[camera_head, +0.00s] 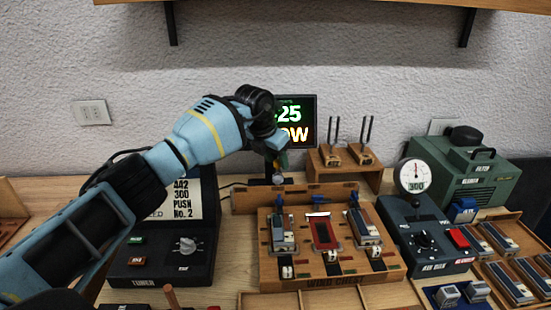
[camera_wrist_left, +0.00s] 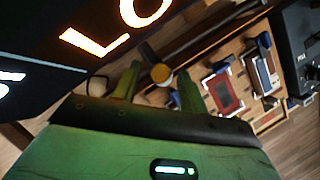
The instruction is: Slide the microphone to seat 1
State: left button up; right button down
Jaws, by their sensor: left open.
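My left gripper (camera_head: 277,160) reaches in from the left and points down behind the wooden wind chest (camera_head: 330,269), in front of the lit display. Its green fingers are open and also show in the left wrist view (camera_wrist_left: 158,86). In the head view the microphone (camera_head: 278,178) is mostly hidden by the gripper. I cannot read any seat number. My right gripper is not in view.
The wind chest holds small blocks on both sides and a red plate in the middle. A wooden rail (camera_head: 290,198) stands behind it. The tuner box (camera_head: 160,255) is left, the air dial box (camera_head: 425,235) right. The display (camera_head: 297,118) is close behind my gripper.

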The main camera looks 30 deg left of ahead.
pick_arm(q)
jog(key=v, duration=0.7)
jog(key=shift+s+r, duration=0.2)
jog(key=shift+r, duration=0.1)
